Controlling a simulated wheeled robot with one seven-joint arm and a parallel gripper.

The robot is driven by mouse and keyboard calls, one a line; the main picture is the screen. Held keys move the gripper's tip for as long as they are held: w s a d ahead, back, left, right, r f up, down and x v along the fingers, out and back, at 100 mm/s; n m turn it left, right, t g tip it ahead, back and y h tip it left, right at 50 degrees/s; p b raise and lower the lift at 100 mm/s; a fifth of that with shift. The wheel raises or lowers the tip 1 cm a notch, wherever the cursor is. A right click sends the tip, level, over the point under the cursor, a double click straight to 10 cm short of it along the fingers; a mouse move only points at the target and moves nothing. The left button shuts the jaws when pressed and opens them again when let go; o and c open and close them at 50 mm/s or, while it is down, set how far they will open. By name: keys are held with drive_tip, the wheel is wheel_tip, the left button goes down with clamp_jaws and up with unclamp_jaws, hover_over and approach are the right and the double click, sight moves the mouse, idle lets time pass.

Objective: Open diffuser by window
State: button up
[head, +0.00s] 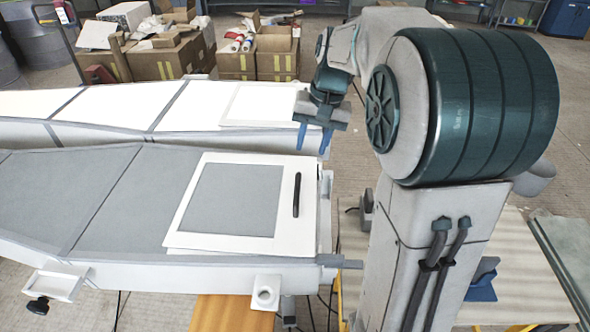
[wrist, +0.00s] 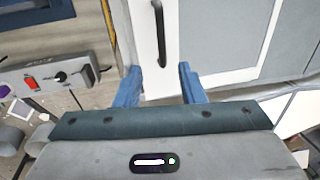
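A white-framed panel (head: 187,238) with a grey inset lies at the right end of the near grey mould (head: 60,190). A black bar handle (head: 296,195) stands on its right side. The panel looks shut, lying nearly flat. No window or label shows which part is the diffuser. My gripper (head: 314,138) points down near the far right corner of the panel, beyond the handle. In the wrist view, its blue fingers (wrist: 159,70) are apart with nothing between them. The handle (wrist: 160,33) shows ahead of them, not touched, with the panel's frame (wrist: 145,60) beneath.
A far mould with a white surface (head: 110,105) has another pale panel (head: 258,105) at its right end. A control box (wrist: 57,83) with a red switch and a dial sits left in the wrist view. Cardboard boxes (head: 160,62) stand behind. A narrow gap separates the moulds.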

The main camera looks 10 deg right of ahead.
sight(298, 187)
drive_tip(key=a+f, duration=0.1)
drive_tip(key=f, duration=0.3)
drive_tip(key=w+f+p, duration=0.1)
drive_tip(key=f, duration=0.4)
drive_tip(key=a+f, duration=0.1)
drive_tip(key=f, duration=0.3)
drive_tip(key=shift+w+a+f, duration=0.15)
drive_tip(key=shift+a+f, duration=0.05)
drive_tip(key=shift+a, duration=0.1)
